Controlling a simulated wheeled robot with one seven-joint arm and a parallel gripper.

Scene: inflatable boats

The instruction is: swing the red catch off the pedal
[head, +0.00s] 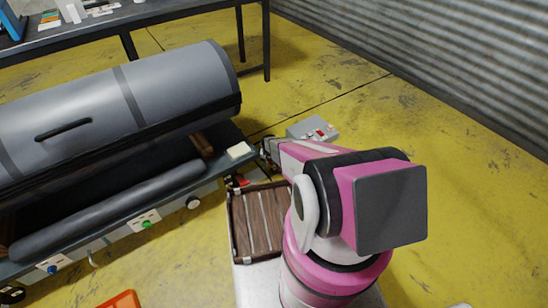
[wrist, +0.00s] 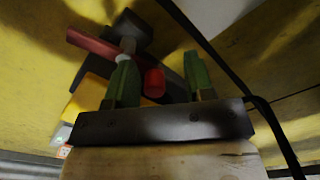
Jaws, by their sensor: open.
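The red catch (wrist: 92,42) shows in the wrist view as a bar with a grey hub at the upper left. A red rounded end (wrist: 153,82) shows between my fingers, and the left finger hides what lies between it and the bar. The dark pedal (wrist: 172,82) seems to lie behind the catch, partly covered by it and my fingers. My gripper (wrist: 161,75) is open, its green fingers apart; whether they touch the catch I cannot tell. In the head view my gripper (head: 268,147) is by the grey machine's right end, fingertips unclear. A small red part (head: 242,182) shows below it.
A large grey roller machine (head: 150,95) fills the left. A wooden slatted crate (head: 255,225) stands in front of its right end. A grey control box (head: 312,129) lies beyond my arm. A dark bench (head: 180,12) stands behind. Yellow floor is open at the right.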

